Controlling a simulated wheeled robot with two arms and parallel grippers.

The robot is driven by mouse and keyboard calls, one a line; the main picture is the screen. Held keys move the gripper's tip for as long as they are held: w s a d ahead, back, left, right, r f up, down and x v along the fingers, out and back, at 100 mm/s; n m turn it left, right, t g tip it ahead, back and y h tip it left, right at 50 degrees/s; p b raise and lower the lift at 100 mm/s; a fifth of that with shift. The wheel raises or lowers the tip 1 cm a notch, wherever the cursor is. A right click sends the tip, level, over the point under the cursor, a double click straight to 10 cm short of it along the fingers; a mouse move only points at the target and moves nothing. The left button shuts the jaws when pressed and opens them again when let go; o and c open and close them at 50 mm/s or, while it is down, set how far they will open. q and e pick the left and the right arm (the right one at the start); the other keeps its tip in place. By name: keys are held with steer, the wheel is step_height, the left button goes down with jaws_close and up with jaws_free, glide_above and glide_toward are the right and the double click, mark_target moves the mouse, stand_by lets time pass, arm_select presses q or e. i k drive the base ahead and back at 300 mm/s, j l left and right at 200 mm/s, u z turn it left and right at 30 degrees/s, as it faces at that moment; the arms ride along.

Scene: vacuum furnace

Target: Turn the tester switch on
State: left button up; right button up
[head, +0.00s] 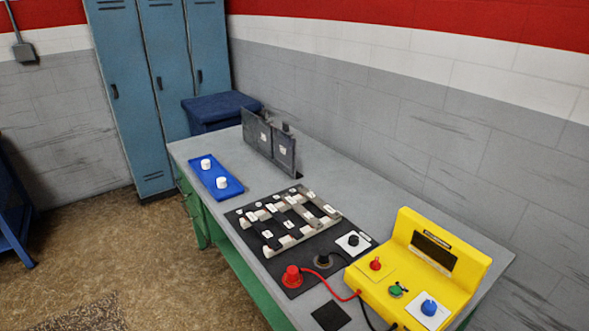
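The yellow tester (391,255) stands at the right front end of the grey workbench. Its slanted upper panel has a dark, blank display (433,252). On its lower face are a red knob (375,263), a small green control (397,290) and a blue knob (429,307) on a white plate. Which of these is the switch, and its position, I cannot tell for certain. A red lead runs from the tester to a red plug (292,277) on the black mat, and a black lead to a black plug (323,260). Neither of my grippers is in view.
The grey bench top (215,152) also holds a black mat with a light and dark grid assembly (290,217), a blue tray (205,181) with two white knobs, and dark upright panels (270,143). Blue lockers (125,90) stand behind. Open floor lies left of the bench.

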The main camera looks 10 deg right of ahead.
mark_target(374, 265)
steer(key=j+z, duration=0.1)
steer(key=z, duration=0.25)
steer(key=k+j+z, duration=0.1)
steer(key=z, duration=0.25)
steer(key=k+z, duration=0.15)
steer(key=z, duration=0.2)
